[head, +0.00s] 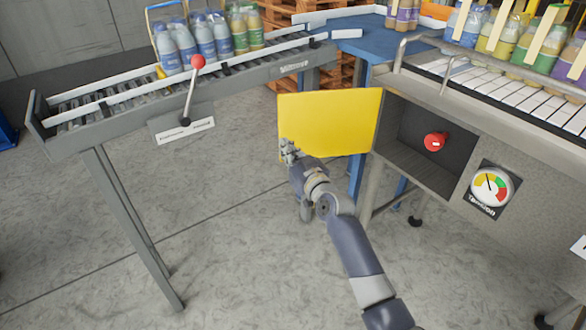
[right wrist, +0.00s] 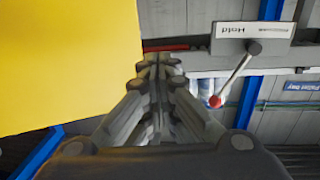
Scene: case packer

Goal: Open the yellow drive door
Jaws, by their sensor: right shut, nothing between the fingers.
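The yellow drive door (head: 330,122) stands swung out wide to the left of its compartment in the head view. The open drive compartment (head: 420,150) shows a red knob (head: 434,142) inside. My right gripper (head: 288,146) is at the door's lower left, free edge; I cannot tell whether it touches. In the right wrist view the door (right wrist: 65,60) fills the upper left, and the shut, empty fingers (right wrist: 160,65) point past its edge. My left gripper is not in view.
A roller conveyor (head: 180,85) with bottle packs stands at the left, with a red-balled lever (head: 197,62) on its side. A tension gauge (head: 490,187) is on the machine's front at right. Pallets (head: 325,68) stand behind. The floor left of my right arm is clear.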

